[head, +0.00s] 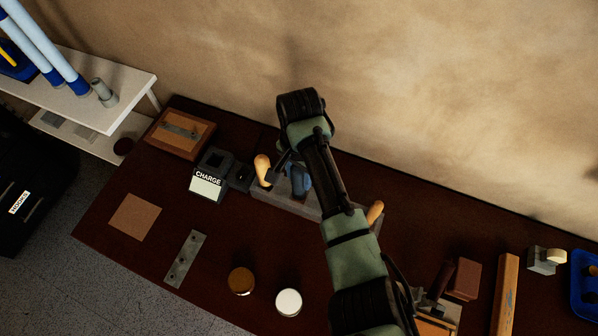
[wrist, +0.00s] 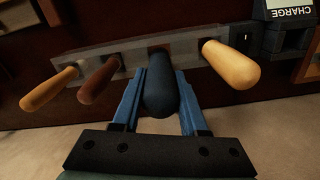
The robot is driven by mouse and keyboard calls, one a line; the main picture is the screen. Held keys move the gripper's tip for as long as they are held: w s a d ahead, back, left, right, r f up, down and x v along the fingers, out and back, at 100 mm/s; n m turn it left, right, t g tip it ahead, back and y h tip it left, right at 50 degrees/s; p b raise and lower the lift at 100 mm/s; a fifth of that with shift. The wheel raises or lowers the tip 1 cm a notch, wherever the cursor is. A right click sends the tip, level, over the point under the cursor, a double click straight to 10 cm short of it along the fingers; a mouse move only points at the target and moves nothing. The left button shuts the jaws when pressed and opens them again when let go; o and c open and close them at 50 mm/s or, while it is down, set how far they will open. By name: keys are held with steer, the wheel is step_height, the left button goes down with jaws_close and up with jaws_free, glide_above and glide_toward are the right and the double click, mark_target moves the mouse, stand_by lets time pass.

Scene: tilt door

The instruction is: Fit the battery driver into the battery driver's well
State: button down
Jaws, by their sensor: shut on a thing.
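My gripper (wrist: 158,82) is shut on a thick dark blue handle (wrist: 160,98), which I take for the battery driver. In the wrist view its blue fingers lie on either side of the handle. The handle's far end meets a slot of the long grey rack (wrist: 110,58); how deep it sits is hidden. In the head view my gripper (head: 299,180) is over the middle of the rack (head: 269,195), largely behind my arm. The charger (head: 208,178), marked CHARGE, stands left of the rack with a dark opening on top. Which opening is the driver's well, I cannot tell.
Wooden handles flank the held one in the rack: a light one (wrist: 230,65), a brown one (wrist: 99,82) and another light one (wrist: 50,88). A brown round lid (head: 241,281) and a white one (head: 288,302) lie in front. The front left table has free room.

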steer(key=shift+f+b, duration=0.65)
steer(key=shift+f, duration=0.65)
steer(key=shift+c, duration=1.8)
jaws_free()
step_height(320, 180, up, 13)
steer(key=shift+p, duration=0.35)
